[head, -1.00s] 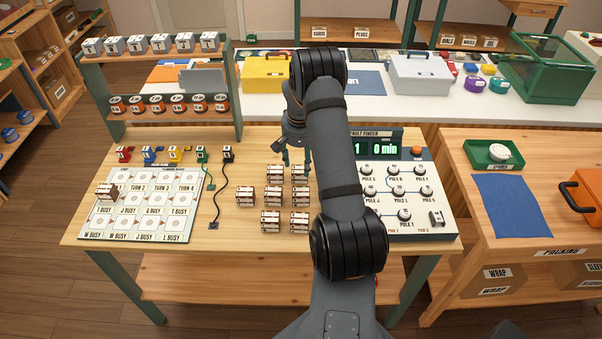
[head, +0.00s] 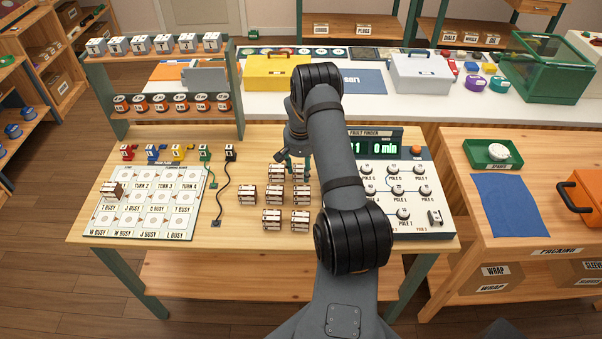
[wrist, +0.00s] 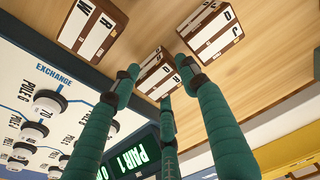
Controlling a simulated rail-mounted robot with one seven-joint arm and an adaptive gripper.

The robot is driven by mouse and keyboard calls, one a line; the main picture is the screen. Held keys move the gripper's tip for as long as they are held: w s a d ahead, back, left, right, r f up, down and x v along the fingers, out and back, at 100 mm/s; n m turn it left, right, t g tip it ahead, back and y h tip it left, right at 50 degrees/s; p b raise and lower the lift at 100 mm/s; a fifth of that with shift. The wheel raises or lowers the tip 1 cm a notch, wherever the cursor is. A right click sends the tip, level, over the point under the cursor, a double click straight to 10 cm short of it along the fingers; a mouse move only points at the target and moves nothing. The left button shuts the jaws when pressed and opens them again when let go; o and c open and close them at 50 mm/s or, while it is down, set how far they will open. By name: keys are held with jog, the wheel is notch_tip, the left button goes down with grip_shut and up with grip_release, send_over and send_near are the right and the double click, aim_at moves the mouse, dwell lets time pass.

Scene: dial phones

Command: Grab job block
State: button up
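The job blocks are small brown blocks with white printed faces. Several stand in a loose cluster on the wooden table, including a front block (head: 272,219), a left block (head: 247,195) and a back block (head: 276,171). Another block (head: 112,190) sits on the white grid board (head: 140,222). My gripper (head: 292,163) is over the back of the cluster, partly hidden by my arm. In the wrist view its green fingers (wrist: 160,80) are spread, with a block (wrist: 156,70) near their tips; I cannot tell whether they touch. Two more blocks (wrist: 95,28) and (wrist: 212,33) show beyond.
The fault finder panel (head: 425,205) with knobs stands right of the cluster, partly behind my arm. Coloured plugs (head: 180,152) and a dark cord (head: 222,190) lie left. A rack (head: 170,75) stands at the back left. The table front is clear.

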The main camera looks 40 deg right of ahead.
jog(key=c, duration=0.5)
jog(key=shift+r, duration=0.15)
